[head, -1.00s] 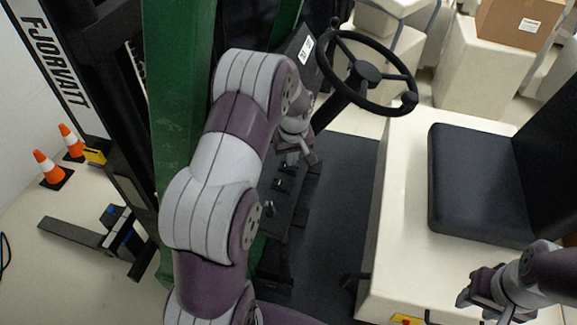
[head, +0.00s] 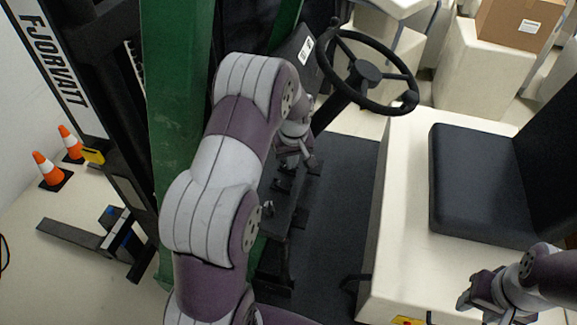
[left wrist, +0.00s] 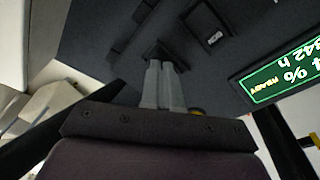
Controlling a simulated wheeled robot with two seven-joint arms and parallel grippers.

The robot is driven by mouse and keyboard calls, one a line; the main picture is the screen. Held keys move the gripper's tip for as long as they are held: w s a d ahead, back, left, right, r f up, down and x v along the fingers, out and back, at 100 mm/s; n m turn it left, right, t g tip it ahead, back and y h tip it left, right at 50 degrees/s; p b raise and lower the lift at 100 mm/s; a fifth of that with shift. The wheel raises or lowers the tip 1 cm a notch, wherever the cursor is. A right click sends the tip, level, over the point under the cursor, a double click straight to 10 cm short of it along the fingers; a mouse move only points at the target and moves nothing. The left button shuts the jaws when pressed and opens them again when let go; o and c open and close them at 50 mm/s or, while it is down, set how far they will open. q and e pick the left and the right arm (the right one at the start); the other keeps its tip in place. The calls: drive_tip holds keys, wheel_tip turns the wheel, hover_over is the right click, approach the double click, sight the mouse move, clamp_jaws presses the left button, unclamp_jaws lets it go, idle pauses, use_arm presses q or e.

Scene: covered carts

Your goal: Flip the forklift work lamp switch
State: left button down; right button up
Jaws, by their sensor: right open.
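My left gripper (head: 309,165) hangs over the forklift's dark console, below the steering wheel. In the left wrist view its two grey fingers (left wrist: 163,68) are close together, with their tips at a small dark square fitting (left wrist: 165,52) on the panel. The fingertips hide part of this fitting, and I cannot tell whether they touch it. A dark panel piece with a small white mark (left wrist: 213,38) sits to its right. I cannot tell which part is the lamp switch. My right gripper (head: 468,300) is open and empty beside the seat base.
A lit green display (left wrist: 285,75) stands right of the fingers. The black steering wheel (head: 368,72) is close above the left gripper, and the green mast post (head: 178,90) is left of my arm. The seat (head: 475,185) is at right; dark floor (head: 340,220) lies between.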

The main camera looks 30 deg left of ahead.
use_arm(q)
drive_tip(key=shift+s+f, duration=0.1)
drive_tip(key=shift+s, duration=0.05)
drive_tip(key=shift+r+p, duration=0.45)
wheel_tip(320, 180, up, 6)
drive_tip(key=p, duration=0.3)
